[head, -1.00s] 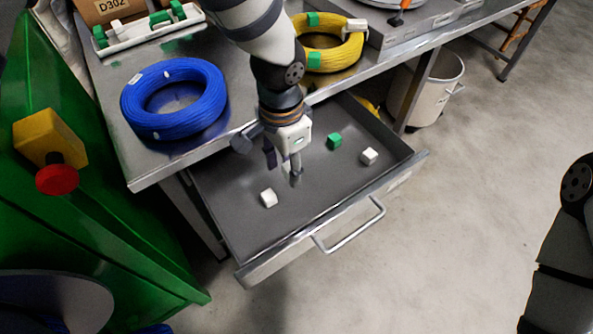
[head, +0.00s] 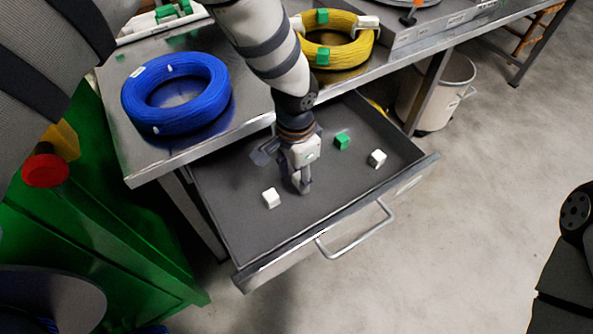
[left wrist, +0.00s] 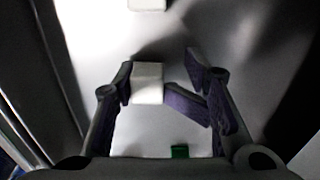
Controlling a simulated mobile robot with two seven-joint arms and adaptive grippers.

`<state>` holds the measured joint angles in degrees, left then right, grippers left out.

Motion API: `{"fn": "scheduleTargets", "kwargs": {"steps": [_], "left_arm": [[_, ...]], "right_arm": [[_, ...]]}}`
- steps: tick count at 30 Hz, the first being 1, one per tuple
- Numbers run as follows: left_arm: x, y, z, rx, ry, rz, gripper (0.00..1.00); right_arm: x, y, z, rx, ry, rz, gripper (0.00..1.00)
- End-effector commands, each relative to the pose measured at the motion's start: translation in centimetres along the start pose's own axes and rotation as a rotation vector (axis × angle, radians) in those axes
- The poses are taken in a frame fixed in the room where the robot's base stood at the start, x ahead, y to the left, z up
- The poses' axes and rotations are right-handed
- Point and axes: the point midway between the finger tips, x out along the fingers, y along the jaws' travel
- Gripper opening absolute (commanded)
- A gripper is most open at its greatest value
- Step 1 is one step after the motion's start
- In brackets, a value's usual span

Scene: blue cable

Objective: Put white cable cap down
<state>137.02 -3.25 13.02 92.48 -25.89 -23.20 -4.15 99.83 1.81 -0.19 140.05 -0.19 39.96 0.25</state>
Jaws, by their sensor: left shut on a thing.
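My left gripper (head: 302,186) reaches down into the open drawer (head: 245,235), low over its grey floor. In the left wrist view, its fingers (left wrist: 163,92) are around a white cable cap (left wrist: 148,84). The left finger lies against the cap; the right finger is angled beside it. In the head view the gripper mostly hides this cap. Another white cap (head: 271,198) lies in the drawer left of the gripper, and one more (head: 377,158) lies to the right. A green cap (head: 343,141) lies behind; a green one also shows in the wrist view (left wrist: 180,151). My right gripper is out of view.
The drawer handle (head: 357,232) sticks out at the front. On the table above lie a blue cable coil (head: 215,98) and a yellow coil (head: 345,56). A green cabinet with a red button (head: 45,171) stands left, a bin (head: 440,95) right.

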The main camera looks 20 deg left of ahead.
Motion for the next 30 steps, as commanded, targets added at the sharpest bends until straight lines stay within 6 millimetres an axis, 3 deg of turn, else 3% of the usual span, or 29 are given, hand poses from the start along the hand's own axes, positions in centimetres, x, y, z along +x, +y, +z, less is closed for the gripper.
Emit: {"fn": "scheduleTargets", "kwargs": {"steps": [5,6,10,20,23,30], "left_arm": [[0.4,0.0,0.0,0.000,0.000,0.000,0.14],[0.4,0.0,0.0,0.000,0.000,0.000,0.41],[0.4,0.0,0.0,0.000,0.000,0.000,0.67],[-0.1,0.0,0.0,0.000,0.001,-0.001,0.67],[-1.9,-0.1,-0.1,0.000,0.005,-0.004,0.67],[-8.9,-0.1,-0.1,0.000,0.007,-0.005,0.67]], "right_arm": [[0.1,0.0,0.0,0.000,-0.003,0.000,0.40],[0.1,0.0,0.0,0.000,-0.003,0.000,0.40],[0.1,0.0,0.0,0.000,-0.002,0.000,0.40],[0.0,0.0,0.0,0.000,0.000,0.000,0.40],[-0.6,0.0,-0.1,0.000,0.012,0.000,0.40],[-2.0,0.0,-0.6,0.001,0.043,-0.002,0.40]]}}
